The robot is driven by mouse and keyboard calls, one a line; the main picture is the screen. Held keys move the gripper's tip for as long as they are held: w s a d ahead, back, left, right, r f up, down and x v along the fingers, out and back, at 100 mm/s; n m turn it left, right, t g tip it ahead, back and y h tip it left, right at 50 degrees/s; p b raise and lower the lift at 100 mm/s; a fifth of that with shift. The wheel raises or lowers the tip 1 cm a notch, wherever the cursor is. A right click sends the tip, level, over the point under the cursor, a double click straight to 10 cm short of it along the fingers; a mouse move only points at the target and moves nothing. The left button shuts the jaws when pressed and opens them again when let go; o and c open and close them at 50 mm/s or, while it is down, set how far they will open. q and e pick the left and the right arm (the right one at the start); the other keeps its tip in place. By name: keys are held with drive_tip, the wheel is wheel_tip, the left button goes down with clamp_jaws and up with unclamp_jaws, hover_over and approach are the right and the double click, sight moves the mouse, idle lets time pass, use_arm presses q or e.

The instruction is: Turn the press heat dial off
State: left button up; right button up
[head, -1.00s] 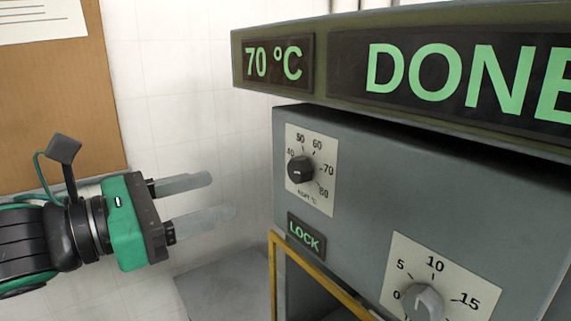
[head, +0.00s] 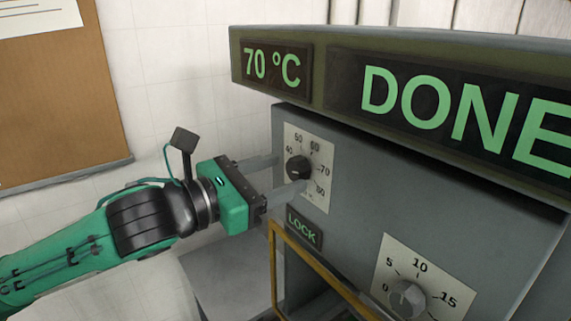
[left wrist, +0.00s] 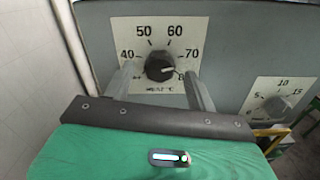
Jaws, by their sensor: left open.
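The press heat dial is a black knob (head: 298,169) on a white plate (head: 318,200) marked 40 to 80, on the grey press front (head: 345,215). In the left wrist view the knob (left wrist: 160,67) sits between my fingers, its light pointer mark toward the right, between 70 and 80. My left gripper (head: 283,173) is open, with one finger on each side of the knob. I cannot tell whether the fingers touch it. The display (head: 276,70) reads 70 °C. My right gripper is not in view.
A wide display (head: 460,110) reads DONE, and a green LOCK sign (head: 303,230) is below the heat dial. A grey timer knob (head: 407,298) is at the lower right. A yellow bar frame (head: 310,268) runs below the LOCK sign. A brown board (head: 60,110) hangs on the wall.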

use_arm(q)
drive_tip(key=shift+x, duration=1)
drive_tip(key=shift+c, duration=0.3)
drive_tip(key=c, duration=0.9)
